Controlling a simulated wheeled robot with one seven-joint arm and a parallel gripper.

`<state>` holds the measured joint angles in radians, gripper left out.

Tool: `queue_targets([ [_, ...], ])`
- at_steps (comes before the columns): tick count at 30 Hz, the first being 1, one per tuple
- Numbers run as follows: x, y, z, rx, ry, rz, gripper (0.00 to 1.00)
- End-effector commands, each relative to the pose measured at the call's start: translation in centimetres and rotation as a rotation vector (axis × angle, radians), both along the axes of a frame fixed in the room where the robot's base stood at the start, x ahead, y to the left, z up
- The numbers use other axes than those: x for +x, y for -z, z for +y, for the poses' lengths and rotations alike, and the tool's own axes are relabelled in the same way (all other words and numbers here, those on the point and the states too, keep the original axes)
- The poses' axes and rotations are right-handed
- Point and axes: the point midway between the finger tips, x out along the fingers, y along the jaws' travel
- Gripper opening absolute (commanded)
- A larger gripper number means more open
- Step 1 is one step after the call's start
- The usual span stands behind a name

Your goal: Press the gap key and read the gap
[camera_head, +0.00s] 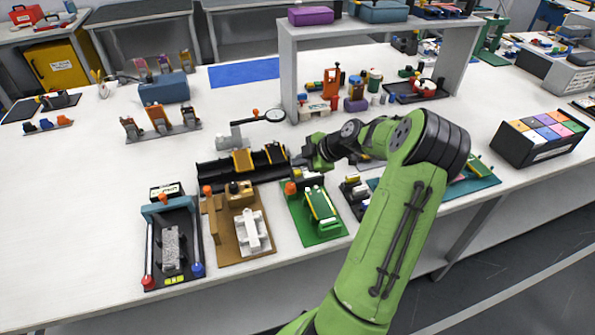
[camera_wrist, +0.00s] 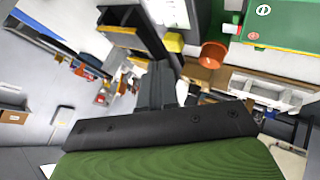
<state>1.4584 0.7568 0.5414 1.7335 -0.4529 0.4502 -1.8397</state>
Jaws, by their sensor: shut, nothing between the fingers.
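I cannot tell which part is the gap key; no key is labelled legibly. A dark fixture (camera_head: 148,268) at the front left has a teal crossbar, a grey ribbed piece, an orange knob, and a small display (camera_head: 165,190) whose text is too small to read. A green fixture (camera_head: 325,233) with a tilted green plate and an orange knob (camera_head: 290,188) stands to the right; an orange round part (camera_wrist: 213,53) shows in the wrist view. My gripper (camera_head: 312,160) is shut and empty, above the back of the green fixture. Its fingertips are hard to make out.
A brown fixture (camera_head: 222,240) with a white piece stands between those two. Behind are a black tray (camera_head: 212,173) and a dial gauge (camera_head: 272,116). A grey shelf (camera_head: 288,70) rises at the back.

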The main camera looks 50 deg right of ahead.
Motion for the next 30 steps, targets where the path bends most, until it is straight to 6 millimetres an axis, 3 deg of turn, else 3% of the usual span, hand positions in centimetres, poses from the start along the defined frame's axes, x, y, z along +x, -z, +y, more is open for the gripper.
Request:
queue_targets([
  [30,0.00,0.98,0.00,0.000,0.000,0.000,0.00],
])
